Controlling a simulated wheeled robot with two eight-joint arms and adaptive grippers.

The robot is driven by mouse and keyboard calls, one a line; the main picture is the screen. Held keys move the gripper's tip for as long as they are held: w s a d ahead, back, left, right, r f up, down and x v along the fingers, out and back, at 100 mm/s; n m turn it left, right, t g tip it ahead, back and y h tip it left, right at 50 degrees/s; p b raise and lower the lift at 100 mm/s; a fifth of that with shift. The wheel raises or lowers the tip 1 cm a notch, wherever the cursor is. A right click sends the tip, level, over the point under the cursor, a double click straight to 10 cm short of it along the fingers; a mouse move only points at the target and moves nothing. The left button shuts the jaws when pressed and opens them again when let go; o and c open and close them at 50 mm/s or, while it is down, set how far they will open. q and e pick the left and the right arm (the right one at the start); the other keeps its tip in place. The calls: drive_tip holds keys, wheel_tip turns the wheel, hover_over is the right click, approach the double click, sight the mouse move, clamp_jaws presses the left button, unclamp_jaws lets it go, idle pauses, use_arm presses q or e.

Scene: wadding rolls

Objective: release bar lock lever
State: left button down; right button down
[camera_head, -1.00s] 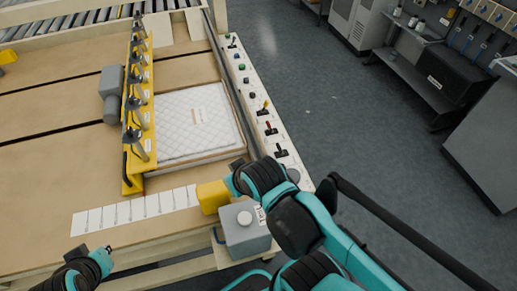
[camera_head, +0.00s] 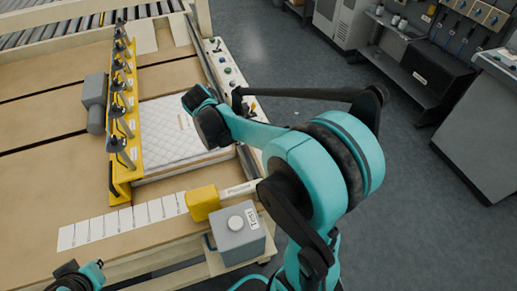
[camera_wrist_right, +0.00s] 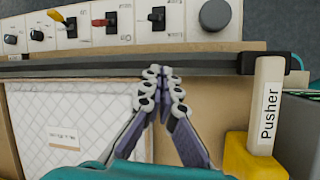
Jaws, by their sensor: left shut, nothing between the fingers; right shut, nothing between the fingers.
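A control panel with a white face (camera_head: 222,62) runs along the table's right edge. In the right wrist view it carries a yellow lever (camera_wrist_right: 66,22), a red lever (camera_wrist_right: 108,22) and a black lever (camera_wrist_right: 157,17); no label tells which is the bar lock lever. The yellow bar (camera_head: 122,172) with several clamps stands left of the white quilted pad (camera_head: 170,135). My right gripper (camera_wrist_right: 163,75) is shut and empty, below the levers in the picture, near the dark rail; my arm hides it in the head view. My left gripper (camera_head: 68,270) is shut at the lower left.
A yellow block (camera_wrist_right: 250,160) with a white strip marked Pusher (camera_wrist_right: 266,95) lies right of my right gripper. A grey box (camera_head: 238,236) with a white button stands at the table's front corner. Open floor (camera_head: 290,80) lies right of the panel.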

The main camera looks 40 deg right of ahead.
drive_tip(key=w+d+f, duration=0.1)
drive_tip(key=d+f+n+g, duration=0.1)
drive_tip(key=w+d+f+n+g+h, duration=0.1)
drive_tip(key=f, duration=0.1)
drive_tip(key=shift+w+d, duration=0.35)
drive_tip(key=shift+d, duration=0.05)
drive_tip(key=shift+d+f+n, duration=0.2)
drive_tip(key=shift+d+n, duration=0.05)
drive_tip(key=shift+n, duration=0.15)
drive_tip(key=shift+f, duration=0.1)
drive_tip(key=b+x, duration=0.3)
drive_tip(key=x, duration=0.6)
drive_tip(key=shift+s+d+f+b, duration=0.1)
drive_tip(key=shift+d+f+b, duration=0.2)
drive_tip(key=shift+b, duration=0.1)
drive_tip(key=shift+d+r, duration=0.1)
drive_tip(key=shift+r, duration=0.1)
drive_tip(key=shift+s+d+r+p, duration=0.1)
drive_tip(key=shift+p, duration=0.25)
